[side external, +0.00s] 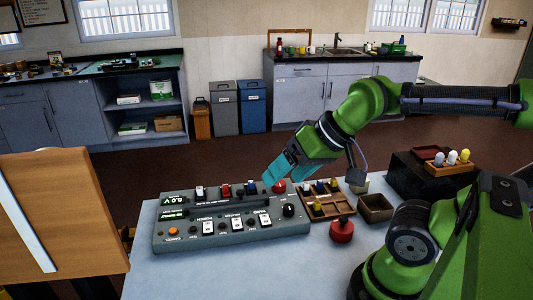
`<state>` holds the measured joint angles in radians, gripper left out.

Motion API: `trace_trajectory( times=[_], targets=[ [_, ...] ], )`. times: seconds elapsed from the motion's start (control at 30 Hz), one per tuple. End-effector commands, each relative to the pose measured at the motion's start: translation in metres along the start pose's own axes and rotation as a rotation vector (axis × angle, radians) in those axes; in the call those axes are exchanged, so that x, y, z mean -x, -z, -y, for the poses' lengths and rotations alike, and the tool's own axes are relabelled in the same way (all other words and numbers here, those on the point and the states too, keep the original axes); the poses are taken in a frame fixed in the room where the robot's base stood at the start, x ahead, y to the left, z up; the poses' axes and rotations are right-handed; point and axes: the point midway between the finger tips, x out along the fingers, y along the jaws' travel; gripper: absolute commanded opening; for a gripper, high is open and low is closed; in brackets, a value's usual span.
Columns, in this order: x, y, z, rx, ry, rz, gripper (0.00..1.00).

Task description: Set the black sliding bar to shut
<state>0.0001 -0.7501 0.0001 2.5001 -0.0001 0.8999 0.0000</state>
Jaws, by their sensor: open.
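A grey control panel (232,238) lies on the light table. A long dark strip (225,207) runs across its middle and looks like the black sliding bar's track. The bar itself is too small and dark to tell its position. My gripper (274,178), with teal fingers, is open and empty, tilted down over the panel's back right part. Its fingertips are close to the blue-capped lever (251,188) and the red knob (279,186); I cannot tell whether they touch anything.
The panel also carries a display (173,198), white switches (237,224) and a black knob (289,210). A wooden sorting tray (325,198), a red button (342,231) and a small box (375,208) stand to its right. The table's front is clear.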

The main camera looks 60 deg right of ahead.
Motion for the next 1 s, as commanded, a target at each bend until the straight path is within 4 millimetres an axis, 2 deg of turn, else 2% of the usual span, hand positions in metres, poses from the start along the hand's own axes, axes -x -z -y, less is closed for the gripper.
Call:
trace_trajectory(
  times=[0.07,0.23,0.3,0.37,0.57,0.7,0.83,0.9,1.0],
  targets=[
    [0.0,0.0,0.0,0.0,0.0,0.0,0.78],
    [-0.009,-0.001,-0.004,-0.013,-0.019,0.037,0.52],
    [-0.017,0.007,-0.005,-0.021,-0.038,0.064,0.5],
    [-0.024,0.02,-0.005,-0.026,-0.061,0.095,0.5],
    [-0.054,0.08,-0.009,0.041,-0.162,0.247,0.5],
    [-0.08,0.122,-0.018,0.121,-0.228,0.37,0.5],
    [-0.103,0.155,-0.03,0.198,-0.279,0.477,0.5],
    [-0.109,0.169,-0.033,0.238,-0.295,0.52,0.5],
    [-0.107,0.183,-0.033,0.287,-0.303,0.555,0.5]
  ],
)
